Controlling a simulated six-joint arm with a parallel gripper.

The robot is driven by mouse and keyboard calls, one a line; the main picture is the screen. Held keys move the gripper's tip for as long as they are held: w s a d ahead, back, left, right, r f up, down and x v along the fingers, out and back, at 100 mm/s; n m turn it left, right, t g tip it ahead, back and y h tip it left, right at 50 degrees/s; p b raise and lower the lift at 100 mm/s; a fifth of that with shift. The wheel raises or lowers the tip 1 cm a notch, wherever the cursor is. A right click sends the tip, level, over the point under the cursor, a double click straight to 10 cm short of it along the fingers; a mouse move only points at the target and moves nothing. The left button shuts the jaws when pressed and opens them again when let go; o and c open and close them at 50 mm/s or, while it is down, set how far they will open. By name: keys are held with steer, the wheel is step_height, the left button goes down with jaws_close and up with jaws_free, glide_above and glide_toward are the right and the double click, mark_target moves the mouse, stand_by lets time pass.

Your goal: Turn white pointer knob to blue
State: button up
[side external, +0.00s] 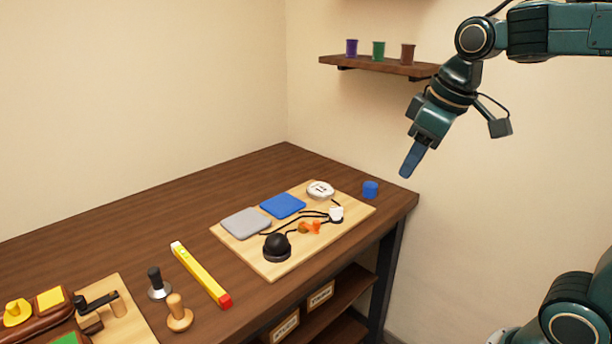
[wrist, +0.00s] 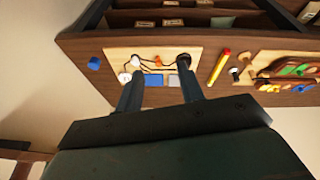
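A white round piece with dark marks (side external: 320,189) sits at the far corner of a light wooden board (side external: 268,268). A smaller white piece (side external: 336,213) stands near the board's right edge with dark cords by it. I cannot tell for sure which one is the pointer knob, or where it points. A blue square pad (side external: 283,205) and a grey square pad (side external: 245,223) lie on the board. My gripper (side external: 412,161) is high above and to the right of the board, away from everything. In the wrist view my gripper (wrist: 161,85) has its fingers apart with nothing between them.
A black dome (side external: 276,246) and an orange piece (side external: 309,227) are on the board. A wall shelf (side external: 380,66) holds three cups.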

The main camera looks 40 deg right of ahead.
steer(key=w+d+n+g, duration=0.1)
steer(key=w+d, duration=0.1)
steer(key=w, duration=0.6)
steer(key=n+g, duration=0.3)
steer(key=n, duration=0.2)
glide_above(337, 208)
step_height(337, 208, down, 13)
steer(key=shift+f, duration=0.1)
step_height(337, 208, down, 14)
steer(key=shift+r, duration=0.25)
jaws_close()
